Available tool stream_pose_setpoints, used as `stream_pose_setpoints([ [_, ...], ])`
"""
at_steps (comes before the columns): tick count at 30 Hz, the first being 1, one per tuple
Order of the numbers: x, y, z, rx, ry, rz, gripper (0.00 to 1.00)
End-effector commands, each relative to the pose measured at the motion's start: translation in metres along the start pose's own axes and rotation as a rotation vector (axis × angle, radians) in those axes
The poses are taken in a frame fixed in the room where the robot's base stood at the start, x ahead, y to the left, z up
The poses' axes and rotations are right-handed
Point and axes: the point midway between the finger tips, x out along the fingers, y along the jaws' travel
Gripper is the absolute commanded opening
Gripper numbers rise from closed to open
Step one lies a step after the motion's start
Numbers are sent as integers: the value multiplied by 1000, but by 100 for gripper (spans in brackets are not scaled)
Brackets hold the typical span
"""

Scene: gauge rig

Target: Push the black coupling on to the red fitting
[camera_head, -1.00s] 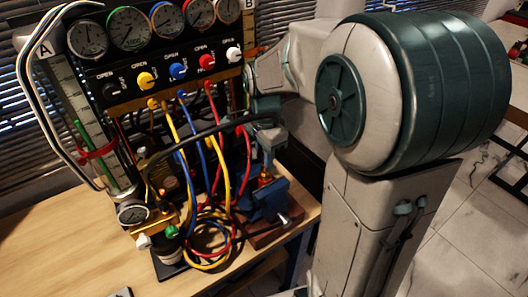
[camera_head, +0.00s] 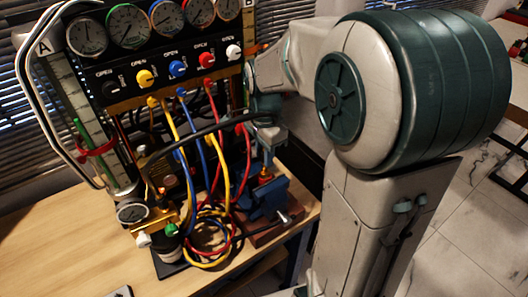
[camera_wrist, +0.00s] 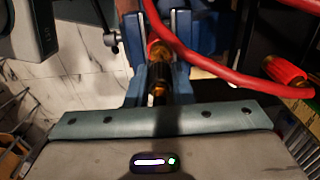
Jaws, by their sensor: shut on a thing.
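The black coupling (camera_wrist: 158,90) is between the fingers of my gripper (camera_wrist: 158,84) in the wrist view. My gripper is shut on it. Just beyond the coupling, in line with it, is the red fitting (camera_wrist: 157,52), with orange and brass tones, standing in the blue vise (camera_wrist: 203,35). The two look very close; I cannot tell how far they overlap. In the head view my gripper (camera_head: 268,150) is above the vise (camera_head: 266,200), and the fitting (camera_head: 265,176) shows as a small orange spot below it. The coupling is hard to make out there.
A black hose (camera_head: 205,134) arches from the left towards my gripper. A red hose (camera_wrist: 215,68) crosses close beside the vise, and a red connector (camera_wrist: 285,71) is at the right. Looped yellow, blue and red hoses crowd left of the vise. The table's left front (camera_head: 60,250) is mostly clear.

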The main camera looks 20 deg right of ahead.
Motion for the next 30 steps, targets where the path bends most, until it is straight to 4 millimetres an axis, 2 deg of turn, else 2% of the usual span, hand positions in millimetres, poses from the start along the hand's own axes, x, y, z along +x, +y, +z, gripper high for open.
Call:
stream_pose_setpoints([
  [24,24,0,0,0,0,1,0],
  [30,24,0,0,0,0,0,0],
])
